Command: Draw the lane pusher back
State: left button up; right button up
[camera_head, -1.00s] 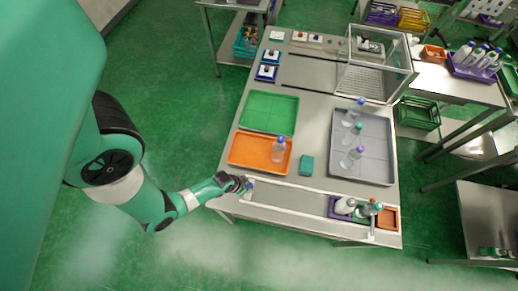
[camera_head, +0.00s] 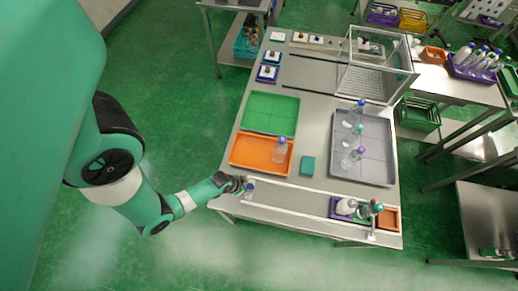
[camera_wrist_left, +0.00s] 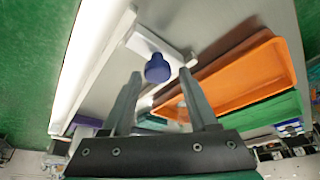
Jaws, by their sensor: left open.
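The lane pusher is a white piece with a dark blue knob (camera_wrist_left: 157,68), at the near left end of the long white-railed lane. In the head view the knob (camera_head: 250,186) shows small, right by my left gripper (camera_head: 241,185). In the left wrist view my left gripper (camera_wrist_left: 160,77) is open, its two fingers apart, with the knob appearing between and just beyond the fingertips. I cannot tell whether either finger touches it. My right gripper is not in view.
An orange tray (camera_head: 245,153) with a bottle lies just behind the lane, and a green tray (camera_head: 270,113) behind that. A teal block (camera_head: 308,166) and a grey tray (camera_head: 376,150) with several bottles stand to the right. The table's front edge is close to the lane.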

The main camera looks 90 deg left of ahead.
pick_arm(q)
jog(key=p+v, duration=0.2)
jog(key=v, duration=0.8)
jog(key=shift+s, duration=0.1)
